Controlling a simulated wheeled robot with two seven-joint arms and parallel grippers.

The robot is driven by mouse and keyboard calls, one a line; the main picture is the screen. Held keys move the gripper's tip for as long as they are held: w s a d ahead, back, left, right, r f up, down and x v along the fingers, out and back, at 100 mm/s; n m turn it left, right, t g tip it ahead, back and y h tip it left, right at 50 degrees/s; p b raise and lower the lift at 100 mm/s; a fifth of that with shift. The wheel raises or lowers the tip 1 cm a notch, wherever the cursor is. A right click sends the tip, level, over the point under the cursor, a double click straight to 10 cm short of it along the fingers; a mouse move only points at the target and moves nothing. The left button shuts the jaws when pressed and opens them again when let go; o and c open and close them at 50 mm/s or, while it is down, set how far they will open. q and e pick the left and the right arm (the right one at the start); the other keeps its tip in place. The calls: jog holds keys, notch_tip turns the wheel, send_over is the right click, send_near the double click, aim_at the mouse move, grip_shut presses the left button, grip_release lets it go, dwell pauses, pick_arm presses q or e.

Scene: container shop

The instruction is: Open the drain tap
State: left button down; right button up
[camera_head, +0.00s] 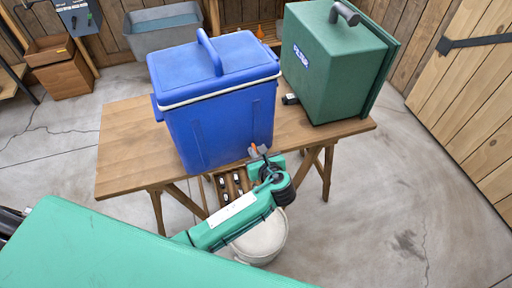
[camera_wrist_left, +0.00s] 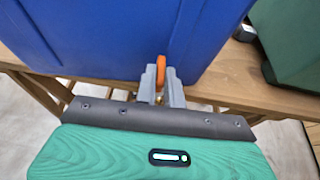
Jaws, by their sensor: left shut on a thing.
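A blue cooler (camera_head: 220,120) with a handled lid stands on the wooden table. Its drain tap has an orange lever (camera_wrist_left: 161,68) low on the front wall; only a small orange part (camera_head: 253,148) shows in the head view. My left gripper (camera_head: 259,153) is at the cooler's lower front. In the left wrist view its grey fingers (camera_wrist_left: 161,86) are shut on the orange lever, one on each side. The lever's top sticks up between them. The tap's body is mostly hidden by the fingers. My right gripper is not in view.
A pale bucket (camera_head: 262,242) is below the table's front edge, partly behind my left arm. The wooden table (camera_head: 125,150) is bare at its left end.

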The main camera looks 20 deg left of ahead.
pick_arm(q)
jog(key=shift+d+n+g+y+p, duration=0.1)
jog(key=shift+n+g+y+p, duration=0.2)
jog(key=shift+n+g+y, duration=0.15)
jog(key=c, duration=1.5)
grip_release()
jog(key=b+v, duration=0.1)
jog(key=v, duration=1.2)
jog(key=shift+s+d+b, duration=0.25)
jog(key=shift+b, duration=0.1)
jog(key=shift+r, duration=0.1)
